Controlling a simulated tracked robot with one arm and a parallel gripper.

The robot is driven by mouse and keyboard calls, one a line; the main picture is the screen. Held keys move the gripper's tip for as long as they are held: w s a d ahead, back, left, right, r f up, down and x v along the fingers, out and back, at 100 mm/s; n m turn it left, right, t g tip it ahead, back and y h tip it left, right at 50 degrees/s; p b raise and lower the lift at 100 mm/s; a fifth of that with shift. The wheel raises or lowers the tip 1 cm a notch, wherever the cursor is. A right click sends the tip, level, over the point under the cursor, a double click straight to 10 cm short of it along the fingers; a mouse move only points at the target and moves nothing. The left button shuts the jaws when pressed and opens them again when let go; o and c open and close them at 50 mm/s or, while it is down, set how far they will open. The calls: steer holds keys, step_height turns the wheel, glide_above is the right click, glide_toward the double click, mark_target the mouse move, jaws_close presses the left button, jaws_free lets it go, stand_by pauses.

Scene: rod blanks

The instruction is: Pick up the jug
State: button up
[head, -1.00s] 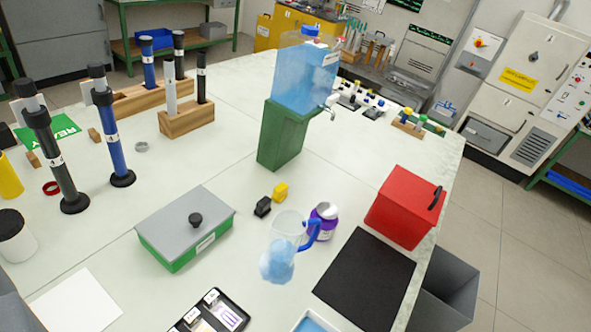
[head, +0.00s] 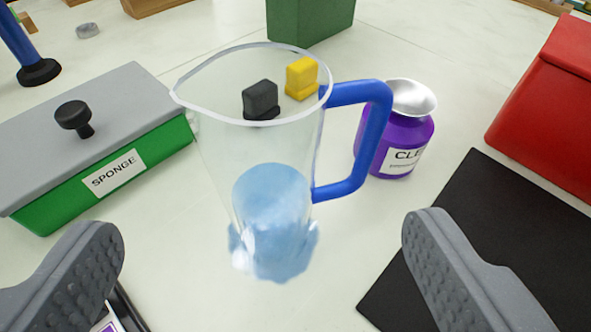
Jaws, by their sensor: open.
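The jug (head: 218,160) is clear, with a white rim, a blue handle on its right side and some pale blue liquid in its lower part. It stands upright on the white worktop near the middle of the head view. My gripper (head: 262,235) is open and empty, its two grey padded fingers at the lower left and lower right. The jug stands ahead of the fingertips, in line with the gap between them, and no finger touches it.
A purple bottle (head: 400,145) stands just right of the handle. A green box (head: 150,150) with a grey lid, labelled SPONGE, is at left. A black mat (head: 490,230) and a red box (head: 545,110) are at right. Black (head: 260,98) and yellow (head: 302,75) blocks show behind the jug.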

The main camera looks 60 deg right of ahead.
mark_target(265, 123)
steer(key=b+x, duration=0.1)
steer(key=x, duration=1)
steer(key=shift+w+d+b, duration=0.15)
steer(key=shift+b, duration=0.25)
steer(key=c, duration=1.6)
steer(key=shift+r, duration=0.2)
